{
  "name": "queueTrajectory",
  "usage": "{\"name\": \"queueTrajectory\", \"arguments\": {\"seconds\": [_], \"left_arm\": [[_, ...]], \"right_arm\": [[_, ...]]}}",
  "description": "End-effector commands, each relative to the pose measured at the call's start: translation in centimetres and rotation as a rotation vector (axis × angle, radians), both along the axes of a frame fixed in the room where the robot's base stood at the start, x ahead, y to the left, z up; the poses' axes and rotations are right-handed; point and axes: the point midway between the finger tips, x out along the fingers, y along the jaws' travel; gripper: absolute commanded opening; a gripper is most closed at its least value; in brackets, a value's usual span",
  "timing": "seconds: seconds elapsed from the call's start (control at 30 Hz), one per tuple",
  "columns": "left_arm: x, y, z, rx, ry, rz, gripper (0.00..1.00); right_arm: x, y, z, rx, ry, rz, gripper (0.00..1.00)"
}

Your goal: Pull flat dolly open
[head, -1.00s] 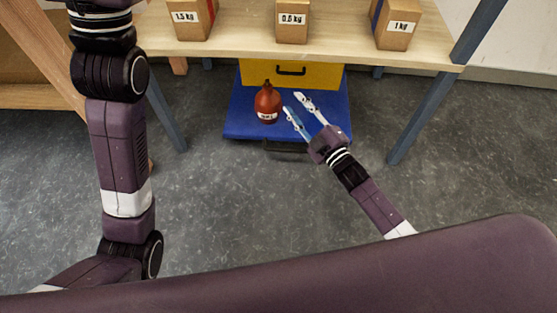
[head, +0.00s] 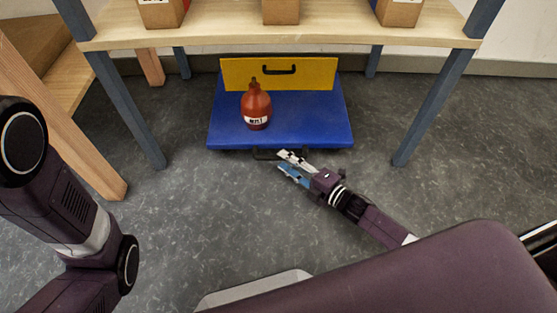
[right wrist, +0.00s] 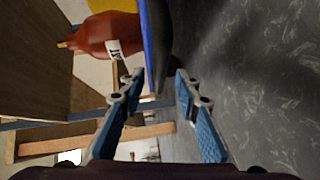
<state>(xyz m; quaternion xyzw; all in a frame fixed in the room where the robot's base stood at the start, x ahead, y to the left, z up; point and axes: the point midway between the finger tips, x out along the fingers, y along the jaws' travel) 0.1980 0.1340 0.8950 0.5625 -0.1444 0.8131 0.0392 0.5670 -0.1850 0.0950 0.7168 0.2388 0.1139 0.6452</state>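The flat dolly is a blue platform (head: 315,118) low at the floor under the wooden table, with a black handle (head: 265,154) at its front edge. A red-brown labelled bottle (head: 257,108) stands upright on it. My right gripper (head: 279,160) is open beside the front handle, fingers pointing left. The right wrist view shows its two fingers apart (right wrist: 160,75), with the blue platform's edge (right wrist: 156,45) beyond the tips and the bottle (right wrist: 108,35) to the left. I cannot tell whether the fingers touch the handle. My left gripper is out of view; only its arm shows.
A yellow panel (head: 312,74) with a black handle stands at the platform's back. Grey-blue table legs (head: 130,110) (head: 432,105) flank the dolly. Several boxes rest on the tabletop (head: 225,37). The grey floor (head: 225,215) in front is clear.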

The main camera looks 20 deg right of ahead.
Motion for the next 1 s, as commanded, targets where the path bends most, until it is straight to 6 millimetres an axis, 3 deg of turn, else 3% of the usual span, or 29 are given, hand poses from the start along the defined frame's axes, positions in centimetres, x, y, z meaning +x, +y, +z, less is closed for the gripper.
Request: {"name": "queueTrajectory", "arguments": {"seconds": [0.03,0.2,0.57,0.83,1.0], "left_arm": [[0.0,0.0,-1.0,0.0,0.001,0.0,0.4],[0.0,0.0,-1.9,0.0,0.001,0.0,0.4],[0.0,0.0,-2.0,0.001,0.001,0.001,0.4],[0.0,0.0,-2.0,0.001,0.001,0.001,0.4],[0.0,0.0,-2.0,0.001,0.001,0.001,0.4]], "right_arm": [[0.8,0.4,-0.5,0.001,-0.003,0.001,0.3],[2.5,1.3,-0.7,0.0,-0.001,0.0,0.3],[3.0,1.7,-0.5,0.001,0.001,-0.001,0.3],[3.0,1.7,-0.5,0.001,0.001,-0.001,0.02],[3.0,1.7,-0.5,0.001,0.001,-0.001,0.0]]}}
